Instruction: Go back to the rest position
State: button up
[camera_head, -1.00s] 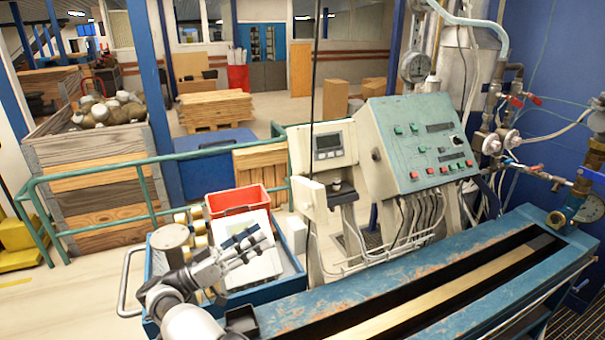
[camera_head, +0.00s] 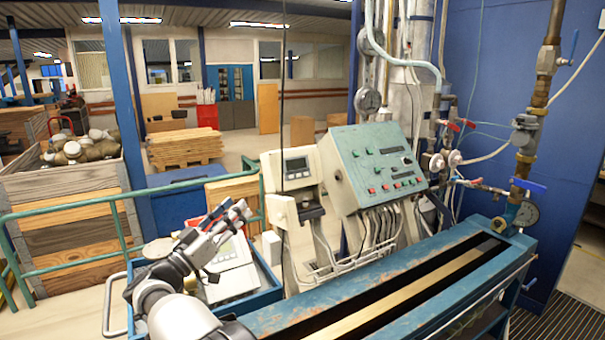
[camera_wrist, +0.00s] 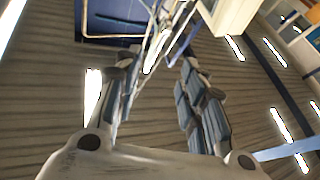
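My gripper (camera_head: 238,213) is in the lower left middle of the head view, raised over the blue cart (camera_head: 262,296) beside the testbench. In the wrist view my gripper (camera_wrist: 157,80) has its two fingers spread apart, with nothing between them. The wrist camera looks up toward the ceiling and its lamps. No object is held.
The blue testbench (camera_head: 290,318) with its long channel runs to the right. The green control panel (camera_head: 375,165) and a meter reader (camera_head: 297,170) stand behind it. A green railing (camera_head: 100,203) and a wooden crate (camera_head: 75,220) are at left.

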jog(key=w+d+r+n+t+y, duration=0.35)
jog(key=w+r+y, duration=0.3)
jog(key=r, duration=0.45)
jog(key=s+d+r+n+g+y+b, duration=0.1)
jog(key=s+d+r+n+g+y, duration=0.3)
jog(key=s+d+y, duration=0.4)
jog(key=s+d+f+m+g, duration=0.1)
jog(key=s+d+f+g, duration=0.3)
jog(key=s+f, duration=0.5)
jog(key=s+d+f+g+h+b, duration=0.1)
jog(key=s+d+f+g, duration=0.3)
jog(key=s, duration=1.5)
jog(key=s+d+f+m+g, duration=0.1)
jog(key=s+d+f+g, duration=0.3)
jog(key=s+d+f, duration=0.7)
jog(key=s+f, duration=0.2)
jog(key=s, duration=0.2)
jog(key=shift+d+f+m+g+b, duration=0.3)
jog(key=shift+d+f+m+g, duration=0.05)
jog(key=shift+d, duration=0.05)
